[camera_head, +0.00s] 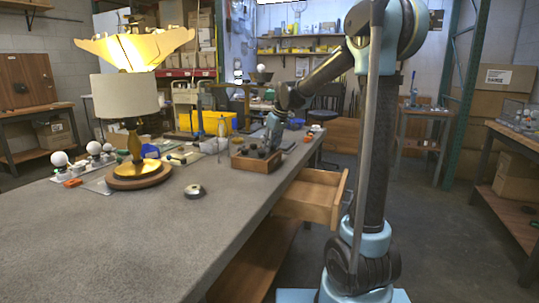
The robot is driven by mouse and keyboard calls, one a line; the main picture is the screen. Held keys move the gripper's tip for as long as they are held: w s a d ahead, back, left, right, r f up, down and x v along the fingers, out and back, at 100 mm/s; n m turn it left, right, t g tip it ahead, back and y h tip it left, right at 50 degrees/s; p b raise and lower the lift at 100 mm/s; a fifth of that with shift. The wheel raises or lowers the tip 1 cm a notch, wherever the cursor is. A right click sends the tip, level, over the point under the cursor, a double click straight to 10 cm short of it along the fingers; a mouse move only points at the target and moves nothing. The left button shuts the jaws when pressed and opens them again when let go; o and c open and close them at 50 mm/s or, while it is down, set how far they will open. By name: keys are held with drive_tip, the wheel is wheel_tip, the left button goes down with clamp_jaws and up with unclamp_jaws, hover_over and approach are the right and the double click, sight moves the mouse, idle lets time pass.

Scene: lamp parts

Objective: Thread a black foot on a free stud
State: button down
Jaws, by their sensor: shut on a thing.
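My gripper (271,141) points down at the far right part of the grey workbench, low over an open wooden box (255,163). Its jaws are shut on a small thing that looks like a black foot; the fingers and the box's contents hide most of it. Several dark rounded pieces (252,151), which look like black feet, lie in the box. A lamp with a cream shade (124,96) and a round wooden base (139,176) stands at the left of the bench. I cannot make out a free stud at this size.
Several white bulbs (60,159) and small parts lie around the lamp. Yellow bins (212,122) stand behind. A drawer (311,197) juts out below the right edge. The near bench is clear.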

drive_tip(key=m, duration=0.2)
drive_tip(key=m+h, duration=0.1)
drive_tip(key=m, duration=0.2)
drive_tip(key=shift+s+f+t+h, duration=0.15)
drive_tip(key=shift+t+h, duration=0.15)
drive_tip(key=shift+t, duration=0.1)
drive_tip(key=shift+a, duration=0.1)
drive_tip(key=m+h, duration=0.1)
drive_tip(key=m, duration=0.2)
drive_tip(key=shift+a, duration=0.15)
drive_tip(key=shift+m+h, duration=0.8)
drive_tip(key=shift+m, duration=1.1)
drive_tip(key=shift+a, duration=0.1)
drive_tip(key=m+h, duration=0.1)
drive_tip(key=m, duration=0.3)
drive_tip(key=shift+a+m+g+h, duration=0.15)
drive_tip(key=shift+m+g+h, duration=0.15)
drive_tip(key=shift+h, duration=0.1)
drive_tip(key=shift+w+m+g+h, duration=0.2)
drive_tip(key=shift+m+g+h, duration=0.15)
drive_tip(key=shift+m, duration=0.85)
